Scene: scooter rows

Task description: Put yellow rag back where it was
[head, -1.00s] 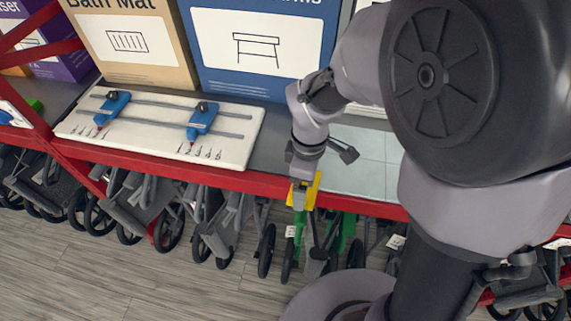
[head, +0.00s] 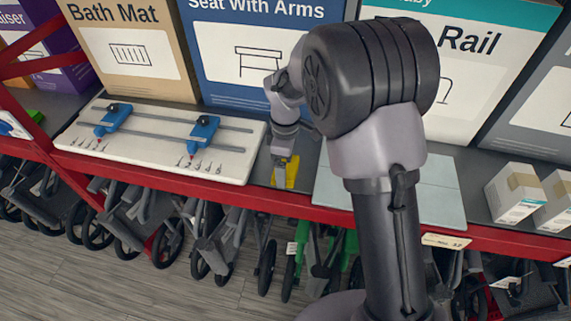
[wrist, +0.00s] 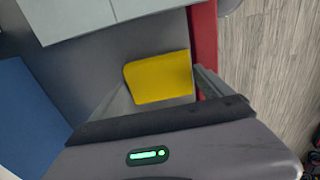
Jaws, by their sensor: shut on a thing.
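The yellow rag (head: 286,173) is between the jaws of my gripper (head: 285,160), over the grey shelf (head: 262,172) close to its red front edge. In the wrist view the yellow rag (wrist: 160,77) looks like a flat yellow piece, with my gripper (wrist: 158,92) shut on it from both sides. I cannot tell whether the rag touches the shelf. It sits in the bare strip between the white board on the left and the pale tiled panel on the right.
The white board (head: 150,163) carries two blue sliders on rails. The pale tiled panel (head: 440,195) lies to the right, near small white boxes (head: 515,193). Large labelled boxes (head: 265,50) stand behind. Folded wheeled frames (head: 210,245) fill the space below the red edge (head: 225,188).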

